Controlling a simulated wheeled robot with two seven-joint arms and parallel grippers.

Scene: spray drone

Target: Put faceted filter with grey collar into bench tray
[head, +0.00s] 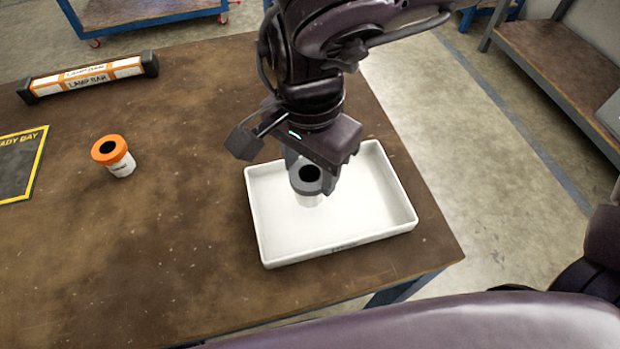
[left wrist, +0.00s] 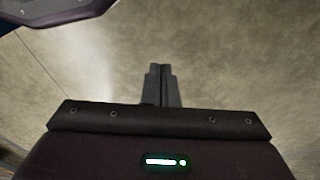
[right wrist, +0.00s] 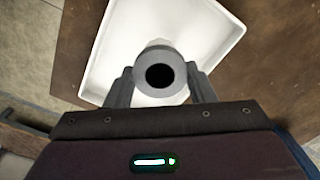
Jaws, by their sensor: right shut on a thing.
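The filter with the grey collar (head: 306,180) is a white body with a grey ring and a dark round hole on top. My right gripper (head: 312,178) is shut on it, over the left half of the white bench tray (head: 375,233). The right wrist view shows the grey collar (right wrist: 160,58) between the two fingers (right wrist: 160,90), with the tray (right wrist: 222,12) behind it. I cannot tell whether the filter touches the tray floor. In the left wrist view, my left gripper (left wrist: 163,72) has its fingers together, empty, above the floor.
A second filter with an orange collar (head: 115,155) stands on the brown bench (head: 190,230) to the left. A lamp bar (head: 90,76) lies at the back left, and a dark yellow-edged mat (head: 20,165) is at the left edge. The bench between orange filter and tray is clear.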

